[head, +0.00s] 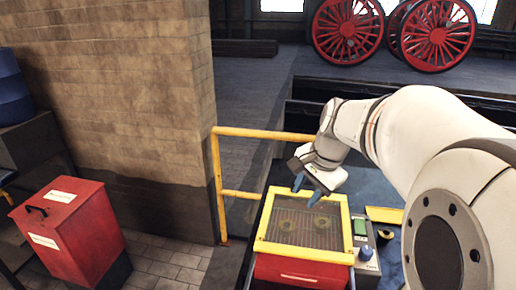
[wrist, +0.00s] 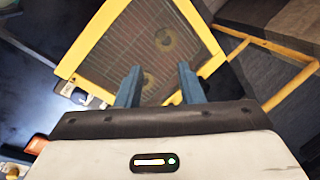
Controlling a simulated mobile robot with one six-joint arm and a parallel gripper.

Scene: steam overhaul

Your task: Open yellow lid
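The yellow lid (head: 262,247) is a yellow frame around a see-through mesh panel, closed on top of a red box (head: 290,271). Two round parts show dimly beneath the mesh. In the wrist view the lid (wrist: 88,43) lies tilted beyond my fingers. My gripper (head: 307,190) is above the lid's far part, with blue fingers pointing down. In the wrist view my gripper (wrist: 158,85) has its two fingers apart with nothing between them. The fingers appear to be above the lid; I cannot tell whether they touch it.
A control panel with a green screen and blue knob (head: 366,253) stands right of the box. A yellow railing (head: 217,185) is behind and left. A red bin (head: 70,232) stands at the far left by a brick wall (head: 120,100). Red wheels (head: 437,35) stand at the back.

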